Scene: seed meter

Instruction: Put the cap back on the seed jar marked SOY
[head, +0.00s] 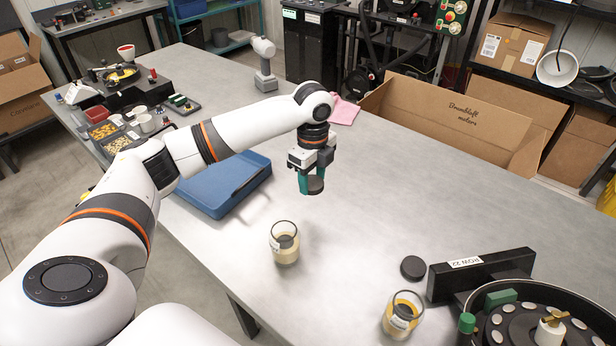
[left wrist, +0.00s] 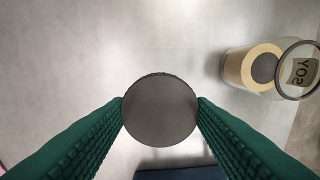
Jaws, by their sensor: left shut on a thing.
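My left gripper (head: 312,187) is shut on a dark round cap (head: 316,185), held above the table. In the left wrist view the cap (left wrist: 160,110) sits between the two green fingers. The open glass jar (left wrist: 268,68) in that view is marked SOY and stands to the right of the cap, apart from it. I take it to be the jar (head: 285,243) in the head view, in front of my gripper, with pale contents and a dark middle. My right gripper is not in view.
A second open jar (head: 402,315) stands at the front right, with a dark cap (head: 413,268) lying near it. A black block marked ROW 22 (head: 480,272) and the round seed meter (head: 545,325) are beside it. A blue case (head: 218,188) lies left of my gripper.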

